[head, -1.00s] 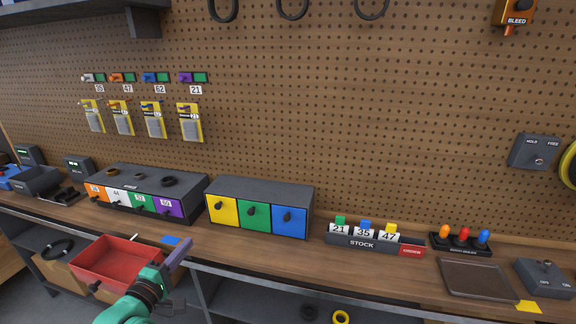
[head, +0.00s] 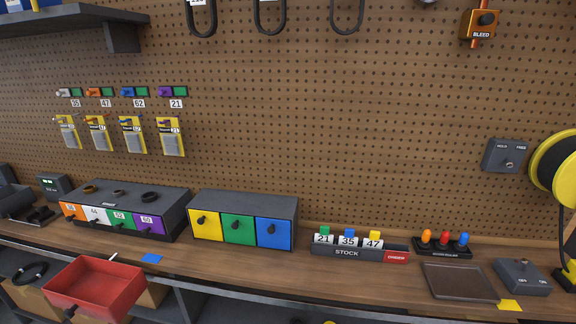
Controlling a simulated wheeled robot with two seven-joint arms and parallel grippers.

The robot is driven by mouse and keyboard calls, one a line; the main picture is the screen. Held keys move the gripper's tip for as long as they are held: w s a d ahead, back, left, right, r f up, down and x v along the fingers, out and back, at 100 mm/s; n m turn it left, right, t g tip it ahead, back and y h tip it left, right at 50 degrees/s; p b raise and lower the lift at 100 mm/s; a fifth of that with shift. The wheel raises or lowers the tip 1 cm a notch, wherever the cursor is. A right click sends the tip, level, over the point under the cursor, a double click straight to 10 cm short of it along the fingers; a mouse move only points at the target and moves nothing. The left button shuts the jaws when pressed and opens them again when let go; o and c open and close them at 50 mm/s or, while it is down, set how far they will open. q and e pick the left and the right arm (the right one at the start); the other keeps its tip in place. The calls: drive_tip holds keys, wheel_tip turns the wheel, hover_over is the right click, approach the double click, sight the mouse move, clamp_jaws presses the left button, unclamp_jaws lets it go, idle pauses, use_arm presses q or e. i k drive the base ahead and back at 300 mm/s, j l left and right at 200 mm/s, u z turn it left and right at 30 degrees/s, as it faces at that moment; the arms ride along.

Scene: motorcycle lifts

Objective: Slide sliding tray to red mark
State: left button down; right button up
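A red open tray (head: 98,282) with a dark knob on its front is at the lower left, at the bench's front edge. I take it to be the sliding tray, though a flat brown tray (head: 460,282) also lies on the bench at the right. A blue mark (head: 152,258) is on the bench just behind the red tray's right end. A yellow mark (head: 509,305) is at the front edge by the brown tray. I see no red mark in this view. Neither of my grippers is in view.
A drawer unit with numbered fronts (head: 115,218) and one with yellow, green and blue drawers (head: 240,232) stand at the back. A stock rack (head: 350,250), coloured bulbs (head: 444,242) and a grey box (head: 523,276) are to the right. The bench front between the marks is clear.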

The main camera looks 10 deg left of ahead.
sight(106, 290)
drive_tip(key=u, duration=1.95)
